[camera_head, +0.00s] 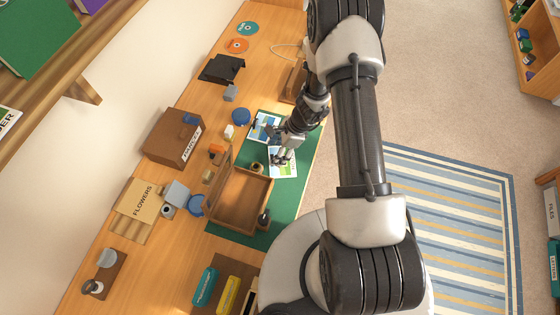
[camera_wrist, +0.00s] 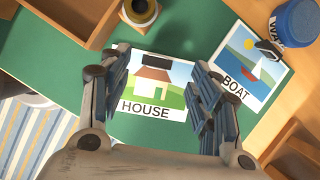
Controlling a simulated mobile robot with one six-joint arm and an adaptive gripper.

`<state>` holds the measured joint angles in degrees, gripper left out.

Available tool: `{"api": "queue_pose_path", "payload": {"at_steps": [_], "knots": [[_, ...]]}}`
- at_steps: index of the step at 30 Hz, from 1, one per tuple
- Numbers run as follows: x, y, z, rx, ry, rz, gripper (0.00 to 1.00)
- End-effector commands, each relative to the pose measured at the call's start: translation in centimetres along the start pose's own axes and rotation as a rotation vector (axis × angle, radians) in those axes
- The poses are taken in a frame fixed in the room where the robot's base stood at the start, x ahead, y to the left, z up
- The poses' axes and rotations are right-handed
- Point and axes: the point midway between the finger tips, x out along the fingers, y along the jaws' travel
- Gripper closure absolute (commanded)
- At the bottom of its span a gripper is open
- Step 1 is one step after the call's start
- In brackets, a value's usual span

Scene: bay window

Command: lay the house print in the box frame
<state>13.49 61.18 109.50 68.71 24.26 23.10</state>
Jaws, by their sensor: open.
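The house print (camera_wrist: 150,103) lies flat on the green mat, labelled HOUSE, with a black tab (camera_wrist: 154,60) at its top edge. It also shows in the head view (camera_head: 287,170), partly covered by my gripper (camera_head: 283,157). In the wrist view my gripper (camera_wrist: 160,68) is open, its fingers on either side of the print and tab, holding nothing. The box frame (camera_head: 263,190) is a brown wooden tray, apparently empty, with a raised panel along its left side. Its corner seems to show at the upper left of the wrist view (camera_wrist: 70,22).
The boat print (camera_wrist: 248,72) with its own black tab lies right of the house print. A blue round tin (camera_wrist: 298,22) stands beyond it. A small round yellowish object (camera_wrist: 139,10) sits between print and frame. A dark-topped object (camera_head: 263,218) stands at the frame's front corner.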

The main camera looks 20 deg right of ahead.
Motion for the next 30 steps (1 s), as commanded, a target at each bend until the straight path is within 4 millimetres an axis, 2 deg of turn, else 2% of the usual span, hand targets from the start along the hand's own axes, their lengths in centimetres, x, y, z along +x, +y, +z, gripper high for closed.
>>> {"api": "queue_pose_path", "payload": {"at_steps": [3, 7, 17, 30], "knots": [[2.3, 0.4, 0.0, 0.0, 0.0, 0.004, 0.43], [3.9, 0.3, 0.0, -0.001, 0.001, 0.001, 0.43], [4.3, 0.3, 0.1, 0.0, 0.001, 0.0, 0.44], [4.3, 0.3, 0.1, 0.0, 0.001, 0.0, 0.73]]}}
